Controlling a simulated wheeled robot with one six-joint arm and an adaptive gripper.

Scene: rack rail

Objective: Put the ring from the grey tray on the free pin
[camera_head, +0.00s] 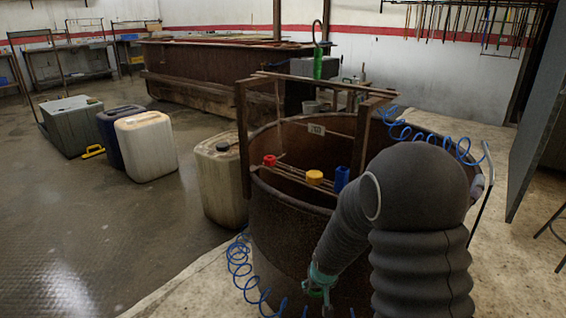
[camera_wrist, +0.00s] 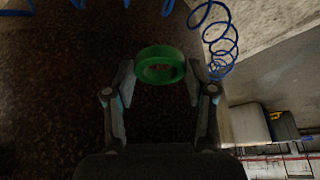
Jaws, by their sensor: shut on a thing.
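A green ring (camera_wrist: 158,53) is between the two fingers of my gripper (camera_wrist: 160,76) in the wrist view, and the fingertips press on its left and right sides. In the head view my gripper (camera_head: 320,283) is low in front of the rusty round tank, and the ring cannot be made out clearly there. A rail on the tank carries a red piece (camera_head: 270,160), a yellow piece (camera_head: 314,177) and a blue piece (camera_head: 341,179). A free pin cannot be made out, and I see no clear grey tray.
The rusty tank (camera_head: 285,215) with its wooden frame (camera_head: 242,130) stands beside my arm. Blue coiled hoses (camera_head: 240,268) hang at its sides. Pale canisters (camera_head: 220,180) and a grey-green box (camera_head: 70,125) stand at the left. The floor at lower left is clear.

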